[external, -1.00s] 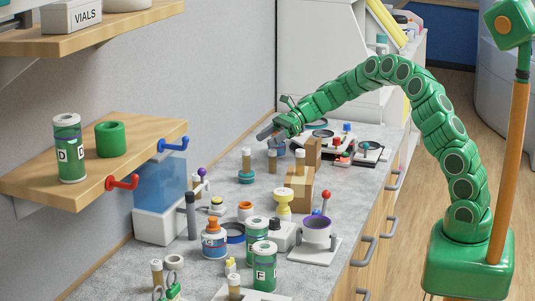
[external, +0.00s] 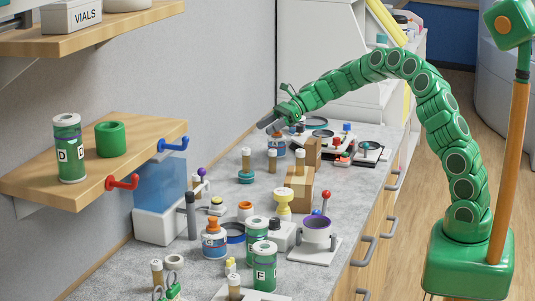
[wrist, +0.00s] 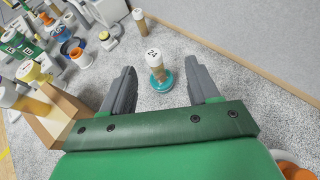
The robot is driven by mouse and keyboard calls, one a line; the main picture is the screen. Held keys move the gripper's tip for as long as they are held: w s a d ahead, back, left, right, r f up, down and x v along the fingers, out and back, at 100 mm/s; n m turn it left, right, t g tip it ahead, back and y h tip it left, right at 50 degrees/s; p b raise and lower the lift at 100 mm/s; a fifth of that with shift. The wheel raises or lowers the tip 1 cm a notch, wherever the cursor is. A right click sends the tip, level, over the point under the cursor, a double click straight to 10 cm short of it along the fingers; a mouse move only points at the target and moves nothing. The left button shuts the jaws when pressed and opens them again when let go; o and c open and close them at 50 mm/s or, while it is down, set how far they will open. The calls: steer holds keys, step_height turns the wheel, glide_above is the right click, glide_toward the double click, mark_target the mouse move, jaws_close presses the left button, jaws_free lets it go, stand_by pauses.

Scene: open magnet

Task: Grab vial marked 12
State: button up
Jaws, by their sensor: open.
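My gripper (external: 270,123) is open and empty above the far part of the counter. In the wrist view its two grey fingers (wrist: 161,80) are spread, with a white-capped vial (wrist: 154,60) in a teal round base showing between and beyond them. The dark marking on its cap looks like 24, but is small. In the external view a vial in a teal base (external: 246,163) stands upright, lower in the picture and apart from the gripper. Other capped vials stand near it (external: 272,160) and on a wooden block (external: 299,168). I cannot read a 12 on any vial.
The wooden block (wrist: 62,118) is left of the fingers in the wrist view. A blue-labelled jar (external: 278,147) stands below the gripper. Bottles, green canisters (external: 264,268) and a purple-rimmed pot (external: 317,232) crowd the near counter. Bare counter lies toward the wall.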

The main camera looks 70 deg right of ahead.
steer(key=shift+w+d+f+m+t+h, duration=0.2)
steer(key=shift+d+f+m+t+h, duration=0.35)
steer(key=shift+m+h, duration=0.2)
steer(key=f+m+h, duration=0.1)
steer(key=d+f+m+h, duration=0.1)
steer(key=shift+m+t+h, duration=0.25)
steer(key=shift+m+t, duration=0.1)
steer(key=h, duration=0.1)
steer(key=f+m, duration=0.1)
steer(key=m+h, duration=0.1)
steer(key=shift+s+d+f+t+h, duration=0.2)
steer(key=shift+s+d+t+h, duration=0.1)
steer(key=shift+d, duration=0.05)
steer(key=shift+s+d+f+m+h, duration=0.15)
steer(key=shift+s+m+h, duration=0.15)
steer(key=shift+m+h, duration=0.55)
steer(key=shift+s+a+r+m+t+h, duration=0.8)
steer(key=shift+s+a+r+m+h, duration=0.75)
steer(key=shift+s+r+m+h, duration=1.3)
steer(key=h, duration=0.1)
glide_toward(273, 161)
steer(key=w+d, duration=0.1)
steer(key=w, duration=0.1)
steer(key=w+d, duration=0.2)
steer(key=shift+w, duration=0.1)
steer(key=shift+f+x, duration=0.2)
steer(key=shift+x, duration=3.75)
steer(key=shift+a, duration=0.15)
